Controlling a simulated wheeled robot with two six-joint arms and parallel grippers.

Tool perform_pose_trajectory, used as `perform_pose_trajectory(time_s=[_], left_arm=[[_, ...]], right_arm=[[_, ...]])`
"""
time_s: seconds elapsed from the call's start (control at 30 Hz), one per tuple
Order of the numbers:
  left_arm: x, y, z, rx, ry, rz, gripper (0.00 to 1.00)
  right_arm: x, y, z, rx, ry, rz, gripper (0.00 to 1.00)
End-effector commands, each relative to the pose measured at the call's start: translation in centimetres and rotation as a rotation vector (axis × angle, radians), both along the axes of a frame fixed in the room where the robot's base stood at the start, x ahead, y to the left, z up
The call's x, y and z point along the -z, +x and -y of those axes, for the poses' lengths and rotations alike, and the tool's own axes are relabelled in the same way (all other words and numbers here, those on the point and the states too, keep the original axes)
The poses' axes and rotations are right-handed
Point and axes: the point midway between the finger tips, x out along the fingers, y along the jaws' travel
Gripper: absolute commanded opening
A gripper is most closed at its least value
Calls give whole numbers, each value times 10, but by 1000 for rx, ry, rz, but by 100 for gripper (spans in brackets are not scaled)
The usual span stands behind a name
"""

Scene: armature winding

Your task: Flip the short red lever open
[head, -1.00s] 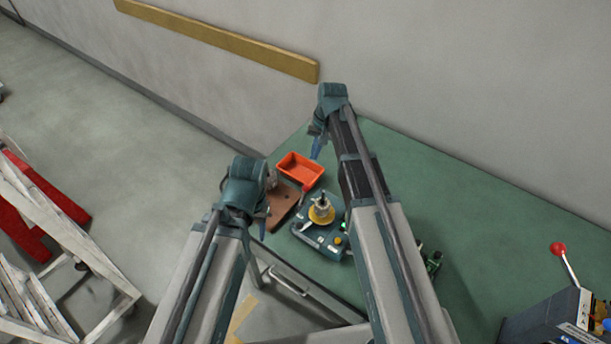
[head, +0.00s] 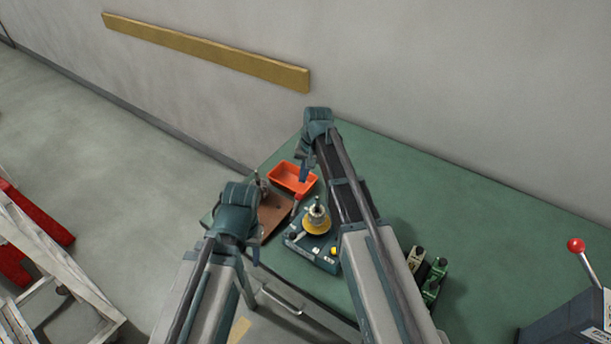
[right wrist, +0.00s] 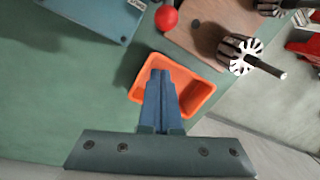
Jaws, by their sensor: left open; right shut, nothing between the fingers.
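The short red lever (head: 298,203) stands at the right edge of a brown board (head: 271,222), between the board and the teal winding machine (head: 328,262). Its round red knob (right wrist: 166,17) shows at the top of the right wrist view. My right gripper (head: 304,174) is shut and empty, pointing down by the orange tray, apart from the lever. In the right wrist view its blue fingers (right wrist: 160,75) lie across the tray. My left gripper (head: 255,252) is open at the near side of the board. Its arm hides part of the board.
The orange tray (head: 280,181) is behind the board. Green and dark parts (head: 432,280) lie to the right. A box with a long red-knobbed lever (head: 576,246) is far right. The green table (head: 450,215) is clear behind them.

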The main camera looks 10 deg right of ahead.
Motion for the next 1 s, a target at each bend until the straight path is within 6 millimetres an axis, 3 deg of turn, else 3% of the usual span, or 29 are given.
perform_pose_trajectory(time_s=[0.03,0.17,0.23,0.43,1.0], left_arm=[[13,0,0,0,0,0,50],[29,0,0,0,0,0,50],[15,0,0,0,0,0,50],[8,0,0,0,0,0,50],[6,0,0,0,0,0,50]], right_arm=[[13,1,-1,-1,0,0,0],[29,1,-4,-1,0,0,0],[16,-13,-7,-2,0,0,0],[8,-34,-13,0,0,0,0],[6,-36,-15,0,-20,20,0]])
